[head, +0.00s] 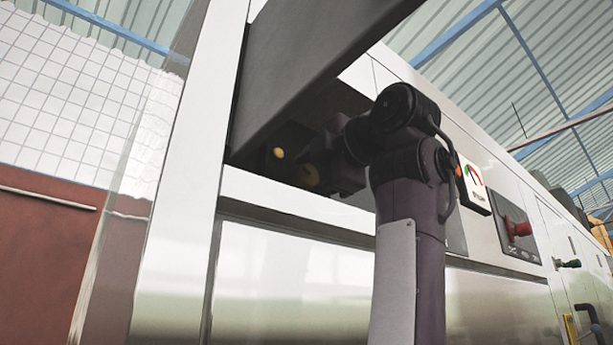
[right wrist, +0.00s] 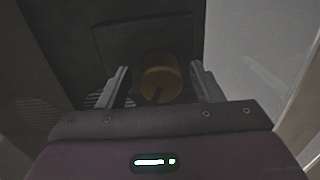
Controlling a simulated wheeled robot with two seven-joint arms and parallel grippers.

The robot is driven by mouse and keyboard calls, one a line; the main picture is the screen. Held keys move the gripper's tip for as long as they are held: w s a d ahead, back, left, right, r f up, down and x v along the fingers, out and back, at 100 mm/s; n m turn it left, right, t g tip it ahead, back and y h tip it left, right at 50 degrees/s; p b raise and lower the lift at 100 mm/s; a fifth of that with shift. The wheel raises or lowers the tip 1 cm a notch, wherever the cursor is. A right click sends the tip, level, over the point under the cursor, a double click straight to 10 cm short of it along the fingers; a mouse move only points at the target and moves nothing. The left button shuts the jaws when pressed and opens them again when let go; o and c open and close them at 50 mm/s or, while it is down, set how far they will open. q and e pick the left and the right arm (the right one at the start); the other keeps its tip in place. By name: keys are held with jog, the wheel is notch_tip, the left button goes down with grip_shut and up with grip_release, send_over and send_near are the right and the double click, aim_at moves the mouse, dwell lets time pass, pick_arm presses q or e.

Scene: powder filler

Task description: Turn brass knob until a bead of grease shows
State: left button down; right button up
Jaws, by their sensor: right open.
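The brass knob (head: 308,175) sits in a dark recess of the machine, partly hidden by my right gripper (head: 325,168). In the right wrist view the round brass knob (right wrist: 160,78) stands between the two fingers of my right gripper (right wrist: 159,70). The fingers are apart, with a gap on each side of the knob. A small pale yellow blob (head: 278,152) shows to the left of the knob in the head view; I cannot tell for sure that it is grease. My left gripper is not in view.
A slanted grey panel (head: 305,60) hangs over the recess, and a white upright frame (head: 185,180) stands to its left. A gauge (head: 474,186) and a red knob (head: 521,229) are on the machine face to the right of my arm.

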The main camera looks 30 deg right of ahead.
jog(key=s+b, duration=0.3)
jog(key=s, duration=0.4)
jog(key=shift+s+d, duration=0.3)
jog(key=shift+w, duration=0.15)
